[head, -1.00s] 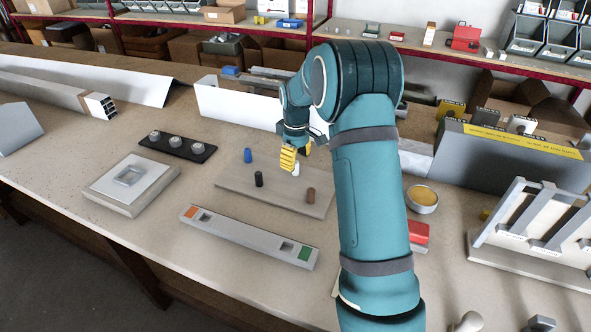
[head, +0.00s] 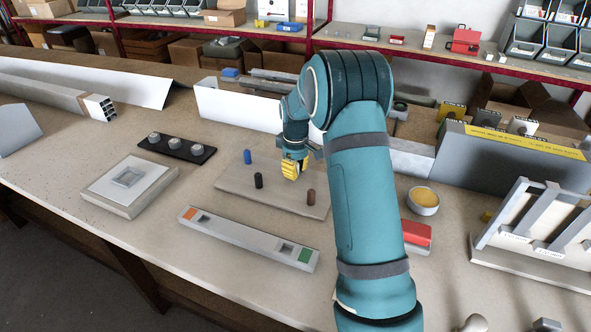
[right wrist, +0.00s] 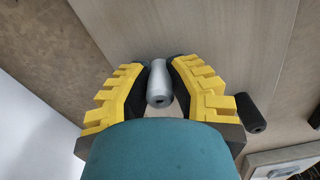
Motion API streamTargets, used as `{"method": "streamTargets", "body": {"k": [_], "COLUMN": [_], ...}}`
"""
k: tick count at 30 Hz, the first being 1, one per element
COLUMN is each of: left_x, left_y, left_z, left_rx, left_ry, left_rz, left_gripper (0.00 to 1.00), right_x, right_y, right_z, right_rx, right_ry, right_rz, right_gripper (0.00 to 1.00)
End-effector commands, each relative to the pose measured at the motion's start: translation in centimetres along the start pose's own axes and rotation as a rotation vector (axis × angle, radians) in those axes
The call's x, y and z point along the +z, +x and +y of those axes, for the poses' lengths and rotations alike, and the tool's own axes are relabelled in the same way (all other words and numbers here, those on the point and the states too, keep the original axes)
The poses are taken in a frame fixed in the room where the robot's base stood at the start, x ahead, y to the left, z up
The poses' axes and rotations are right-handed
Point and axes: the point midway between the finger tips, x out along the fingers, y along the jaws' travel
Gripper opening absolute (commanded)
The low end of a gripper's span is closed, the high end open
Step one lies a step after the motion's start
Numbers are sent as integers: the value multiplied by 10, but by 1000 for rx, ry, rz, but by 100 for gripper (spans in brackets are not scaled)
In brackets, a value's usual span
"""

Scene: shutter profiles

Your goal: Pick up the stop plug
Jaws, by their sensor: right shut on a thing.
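Small cylindrical plugs stand on a pale board (head: 225,184): a blue one (head: 247,157), a black one (head: 259,180) and a brown one (head: 311,196). A light grey plug (right wrist: 158,84) is between the yellow fingers of my right gripper (right wrist: 160,86), which is shut on it. In the head view my right gripper (head: 292,169) is low over the back part of the board, and its fingers hide the grey plug. I cannot tell whether the plug is clear of the board. A dark plug (right wrist: 250,112) stands beside the gripper in the right wrist view. My left gripper is not in view.
A grey profile (head: 245,239) with orange and green ends lies in front of the board. Left are a black strip with silver knobs (head: 177,148) and a square block (head: 130,184). A yellow-filled bowl (head: 423,200), red box (head: 416,236) and rack (head: 530,235) stand right.

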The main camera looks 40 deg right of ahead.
Motion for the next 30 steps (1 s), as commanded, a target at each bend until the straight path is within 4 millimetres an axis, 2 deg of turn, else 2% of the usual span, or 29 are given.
{"method": "streamTargets", "body": {"k": [5, 12, 18, 23, 30], "left_x": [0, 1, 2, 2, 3], "left_y": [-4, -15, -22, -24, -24], "left_z": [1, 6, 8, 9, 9], "left_rx": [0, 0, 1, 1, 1], "left_ry": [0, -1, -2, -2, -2], "left_rz": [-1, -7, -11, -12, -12], "left_gripper": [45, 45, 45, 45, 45], "right_x": [-1, 0, 0, 0, 0], "right_y": [-12, -58, -89, -99, -100], "right_z": [0, 0, 0, 0, 0], "right_rx": [2, 2, 1, 1, 1], "right_ry": [0, 0, 1, 0, 0], "right_rz": [3, 3, 2, 0, -1], "right_gripper": [0, 0, 0, 0, 0]}}
